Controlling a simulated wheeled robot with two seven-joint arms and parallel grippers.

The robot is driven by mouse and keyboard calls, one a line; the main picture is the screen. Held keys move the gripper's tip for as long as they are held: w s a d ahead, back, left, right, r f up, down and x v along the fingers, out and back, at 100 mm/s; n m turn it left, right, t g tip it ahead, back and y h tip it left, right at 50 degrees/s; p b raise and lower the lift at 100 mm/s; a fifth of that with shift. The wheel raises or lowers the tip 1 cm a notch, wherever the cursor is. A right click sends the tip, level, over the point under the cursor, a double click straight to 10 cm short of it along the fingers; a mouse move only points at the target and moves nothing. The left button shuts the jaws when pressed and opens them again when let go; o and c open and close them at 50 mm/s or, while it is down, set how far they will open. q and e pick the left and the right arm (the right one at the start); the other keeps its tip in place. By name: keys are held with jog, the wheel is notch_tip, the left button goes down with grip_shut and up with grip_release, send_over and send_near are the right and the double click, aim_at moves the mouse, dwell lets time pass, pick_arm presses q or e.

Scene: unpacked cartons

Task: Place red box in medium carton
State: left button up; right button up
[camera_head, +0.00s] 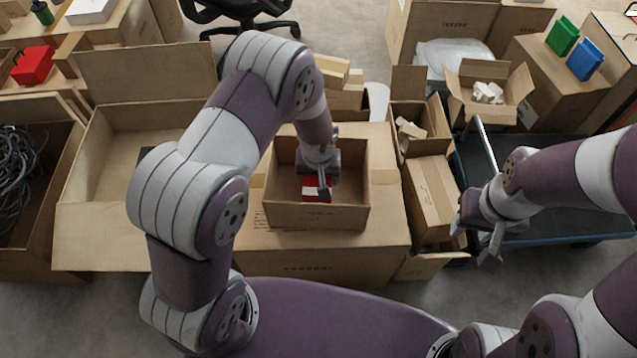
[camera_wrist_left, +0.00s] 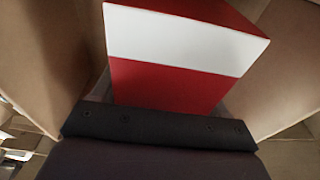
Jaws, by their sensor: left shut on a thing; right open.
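The red box (camera_head: 309,187) has a white band and is inside the open brown carton (camera_head: 316,217) at the centre of the head view. That carton sits on top of a larger closed carton. My left gripper (camera_head: 322,184) reaches down into the open carton and is shut on the red box, which also fills the top of the left wrist view (camera_wrist_left: 175,85). The arm hides part of the carton and box, and I cannot tell whether the box touches the carton floor. My right gripper (camera_head: 480,232) is open and empty, at the right.
A large open carton (camera_head: 95,235) stands to the left, with one of cables (camera_head: 18,165) beyond it. Smaller cartons (camera_head: 432,190) stand right of centre, near a blue cart (camera_head: 550,228). Another red object (camera_head: 34,65) lies at the upper left.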

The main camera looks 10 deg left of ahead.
pick_arm(q)
jog(key=shift+f, duration=1.25)
jog(key=shift+f+b, duration=0.15)
jog(key=shift+b, duration=0.2)
jog(key=o, duration=1.4)
